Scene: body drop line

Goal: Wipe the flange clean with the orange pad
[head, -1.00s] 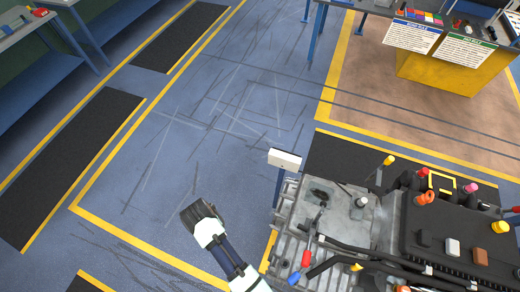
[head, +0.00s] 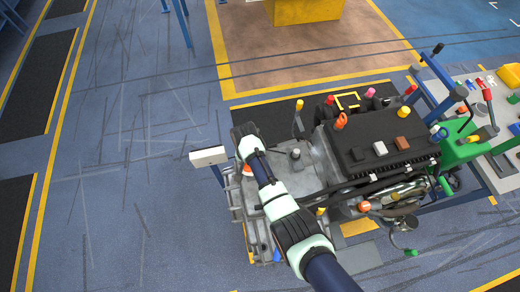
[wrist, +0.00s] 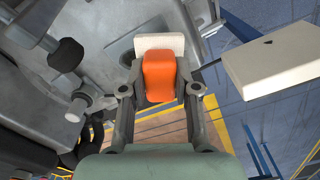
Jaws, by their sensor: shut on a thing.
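My gripper (wrist: 160,82) is shut on the orange pad (wrist: 160,74), with one finger at each side of it in the wrist view. A flat cream-white block (wrist: 150,43) shows just beyond the orange part. Behind it is the grey metal casting (wrist: 105,22), which also shows in the head view (head: 308,180). I cannot tell which face of it is the flange, or whether the pad touches it. In the head view my arm reaches over the casting's left end and hides much of the gripper. An orange patch (head: 247,169) shows beside the arm.
A white box on a blue post (head: 208,155) stands close left of the casting; the box is near my right finger in the wrist view (wrist: 272,60). A black knob (wrist: 66,53) is at upper left there. A black cover (head: 365,145) lies right. Floor at left is clear.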

